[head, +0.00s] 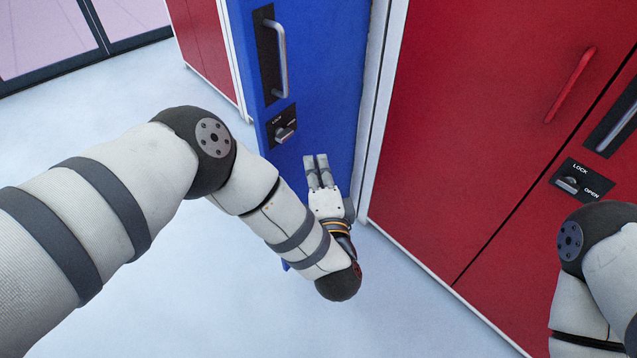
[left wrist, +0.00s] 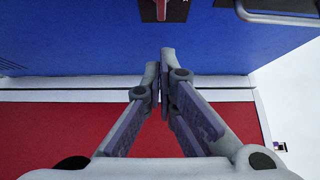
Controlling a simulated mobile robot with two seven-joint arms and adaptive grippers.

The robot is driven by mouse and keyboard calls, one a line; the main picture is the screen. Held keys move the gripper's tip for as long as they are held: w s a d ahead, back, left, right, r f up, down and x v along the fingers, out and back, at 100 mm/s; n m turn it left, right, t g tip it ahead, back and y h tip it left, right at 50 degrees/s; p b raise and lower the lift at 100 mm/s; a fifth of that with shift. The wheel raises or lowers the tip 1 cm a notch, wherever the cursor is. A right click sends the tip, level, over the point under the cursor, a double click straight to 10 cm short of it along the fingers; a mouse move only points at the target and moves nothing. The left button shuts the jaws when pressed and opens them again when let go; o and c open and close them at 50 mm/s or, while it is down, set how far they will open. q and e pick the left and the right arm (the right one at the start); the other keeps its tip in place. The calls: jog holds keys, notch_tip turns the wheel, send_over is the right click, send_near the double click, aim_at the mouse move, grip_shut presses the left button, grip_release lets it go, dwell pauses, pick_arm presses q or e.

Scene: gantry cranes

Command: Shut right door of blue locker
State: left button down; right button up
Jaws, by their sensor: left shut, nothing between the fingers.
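The blue locker door (head: 325,75) fills the middle of the head view. Its left edge stands out past the white locker frame, so it appears partly open; the exact angle is unclear. It carries a grey handle (head: 281,60) and a lock knob (head: 284,132) near that left edge. My left gripper (head: 316,162) is shut and empty, in front of the door's lower part, below and right of the lock. In the left wrist view the shut fingertips (left wrist: 162,60) point toward the blue surface (left wrist: 90,45); contact cannot be told. My right gripper is out of view.
A red locker (head: 470,140) with a red handle (head: 572,84) stands right of the blue door, beyond a white frame (head: 380,110). Another red locker (head: 205,45) stands at the left. Pale floor (head: 110,110) is clear in front. My right arm is at the right edge.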

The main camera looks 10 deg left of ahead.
pick_arm(q)
jog(key=w+a, duration=0.4)
jog(key=shift+w+a, duration=0.35)
